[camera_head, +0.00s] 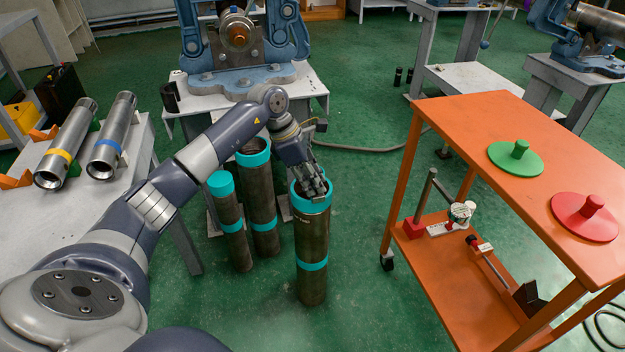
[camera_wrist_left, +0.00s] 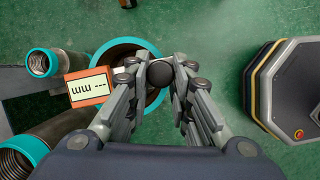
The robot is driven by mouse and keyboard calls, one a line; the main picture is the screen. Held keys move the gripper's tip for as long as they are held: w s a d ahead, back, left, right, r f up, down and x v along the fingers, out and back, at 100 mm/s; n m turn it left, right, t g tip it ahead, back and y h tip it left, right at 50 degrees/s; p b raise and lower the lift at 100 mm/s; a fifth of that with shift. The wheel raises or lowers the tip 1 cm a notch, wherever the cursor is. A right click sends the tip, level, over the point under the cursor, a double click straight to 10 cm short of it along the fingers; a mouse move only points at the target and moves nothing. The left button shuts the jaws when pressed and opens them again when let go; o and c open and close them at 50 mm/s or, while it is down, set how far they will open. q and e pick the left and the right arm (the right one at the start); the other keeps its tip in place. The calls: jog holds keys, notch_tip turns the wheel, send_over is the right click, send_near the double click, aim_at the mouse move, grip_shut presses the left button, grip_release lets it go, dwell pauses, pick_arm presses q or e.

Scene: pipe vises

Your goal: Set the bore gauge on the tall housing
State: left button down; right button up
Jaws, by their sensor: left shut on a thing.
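Three brown pipe housings with teal collars stand upright on the green floor: a front one (camera_head: 312,245), a back one (camera_head: 262,195) and a slim left one (camera_head: 229,215). I cannot tell for sure which counts as the tall one. My left gripper (camera_head: 316,190) is over the front housing's open top. In the left wrist view this gripper (camera_wrist_left: 173,75) is shut on a black ball knob (camera_wrist_left: 160,73). The orange block with an "MM ---" display (camera_wrist_left: 88,87), apparently the bore gauge, shows beside its fingers, above the teal rim (camera_wrist_left: 108,50). Whether it touches the rim is unclear. My right gripper is out of view.
An orange cart (camera_head: 470,125) stands at the right, with a green lid (camera_head: 515,158) and a red lid (camera_head: 585,217) on top and instruments on its lower shelf. A bench (camera_head: 110,205) at left holds two steel cylinders. A blue vise (camera_head: 240,50) stands behind.

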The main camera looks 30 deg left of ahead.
pick_arm(q)
jog(key=shift+f, duration=0.2)
jog(key=c, duration=1.3)
grip_release()
jog(key=shift+c, duration=0.2)
jog(key=shift+f, duration=0.1)
jog(key=shift+r, duration=0.2)
